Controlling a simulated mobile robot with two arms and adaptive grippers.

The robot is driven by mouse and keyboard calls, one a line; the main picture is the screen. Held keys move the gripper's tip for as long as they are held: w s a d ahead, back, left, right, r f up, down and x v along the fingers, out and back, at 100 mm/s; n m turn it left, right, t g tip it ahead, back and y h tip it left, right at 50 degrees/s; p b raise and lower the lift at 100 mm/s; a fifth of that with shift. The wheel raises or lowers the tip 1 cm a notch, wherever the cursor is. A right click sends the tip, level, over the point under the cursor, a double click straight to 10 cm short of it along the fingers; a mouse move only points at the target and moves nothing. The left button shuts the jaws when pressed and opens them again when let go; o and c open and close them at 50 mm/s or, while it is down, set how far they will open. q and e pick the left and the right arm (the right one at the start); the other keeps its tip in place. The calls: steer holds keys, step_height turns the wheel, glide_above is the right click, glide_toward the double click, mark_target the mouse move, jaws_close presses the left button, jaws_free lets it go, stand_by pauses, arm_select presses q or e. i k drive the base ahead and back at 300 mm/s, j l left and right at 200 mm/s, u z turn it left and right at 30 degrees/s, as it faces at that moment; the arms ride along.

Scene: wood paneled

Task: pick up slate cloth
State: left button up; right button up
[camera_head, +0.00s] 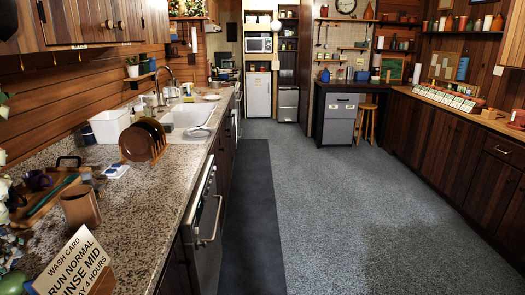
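I cannot make out a slate cloth for certain in the head view. A small pale item with a bluish patch (116,171) lies on the speckled counter (140,205) in front of the brown plate rack; it is too small to tell whether it is cloth. A long dark grey runner (245,220) lies flat on the floor along the left cabinets. Neither of my grippers is in view.
The counter also holds a wash card sign (75,268), a brown cup (81,207), a rack of brown plates (143,140), a white tub (110,125) and a sink (188,116). The grey floor (335,220) is clear. A wooden stool (367,120) stands at the back.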

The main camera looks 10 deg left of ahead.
mark_target(168, 127)
steer(key=i+l+u, duration=0.15)
steer(key=i+u, duration=0.25)
steer(key=i, duration=0.25)
steer(key=i+l+u, duration=0.45)
steer(key=i, duration=0.15)
steer(key=i+l+u, duration=0.5)
steer(key=u, duration=0.25)
steer(key=i+l+u, duration=0.1)
steer(key=u, duration=0.3)
steer(key=i+l+u, duration=0.1)
steer(key=u, duration=0.25)
steer(key=i+l+u, duration=0.1)
steer(key=l+u, duration=0.4)
steer(key=l, duration=0.7)
steer(key=k+l+u, duration=0.15)
steer(key=l+u, duration=0.3)
steer(key=l, duration=0.7)
